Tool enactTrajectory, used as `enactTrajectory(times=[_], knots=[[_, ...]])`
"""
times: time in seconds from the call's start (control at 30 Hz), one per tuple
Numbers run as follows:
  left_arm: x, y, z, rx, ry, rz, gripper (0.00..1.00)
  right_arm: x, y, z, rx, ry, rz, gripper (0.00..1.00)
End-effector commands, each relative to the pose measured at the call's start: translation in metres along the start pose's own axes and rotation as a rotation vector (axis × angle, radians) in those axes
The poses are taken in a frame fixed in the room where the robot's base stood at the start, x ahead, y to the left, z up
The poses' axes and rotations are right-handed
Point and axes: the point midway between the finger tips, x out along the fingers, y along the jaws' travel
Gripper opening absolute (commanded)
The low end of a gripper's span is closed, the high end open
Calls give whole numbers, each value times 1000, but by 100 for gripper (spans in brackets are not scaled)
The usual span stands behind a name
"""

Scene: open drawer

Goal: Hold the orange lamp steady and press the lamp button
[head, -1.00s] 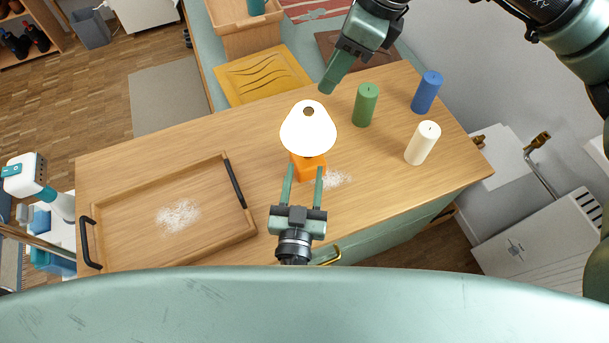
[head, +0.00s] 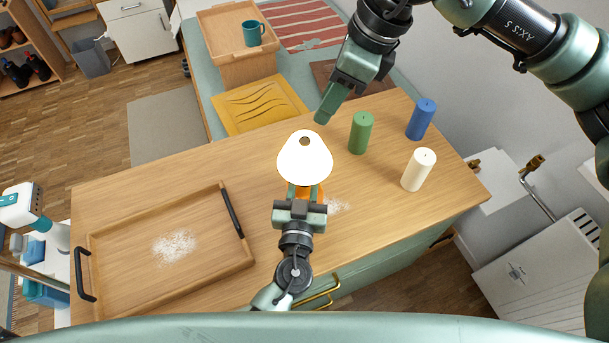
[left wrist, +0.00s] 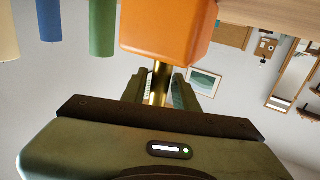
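The orange lamp has a white shade (head: 305,160) and an orange base (head: 311,194), and stands upright on the wooden counter. In the left wrist view the picture is upside down; it shows the orange base (left wrist: 170,28) and brass stem (left wrist: 158,85). My left gripper (head: 305,190) is at the lamp, under the shade. Its fingers (left wrist: 159,88) stand on both sides of the stem, with slim gaps that look like no grip. My right gripper (head: 321,116) hovers above and behind the shade, its fingers together and empty. I cannot make out the lamp button.
Green (head: 361,133), blue (head: 421,120) and white (head: 419,170) candles stand right of the lamp. A wooden tray (head: 107,232) with white powder lies left. Bare counter (head: 255,170) separates tray and lamp.

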Motion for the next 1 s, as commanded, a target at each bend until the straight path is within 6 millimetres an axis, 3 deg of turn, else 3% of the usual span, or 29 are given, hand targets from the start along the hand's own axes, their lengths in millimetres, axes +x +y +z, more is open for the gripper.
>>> enactTrajectory(times=[0.03,0.1,1.0], knots=[[0,0,0,0,0,0,12,0,0,0,0,0,0,36],[0,0,0,0,0,0,0,0,0,0,0,0,0,36],[-1,0,1,0,-1,0,0,0,0,0,0,0,0,36]])
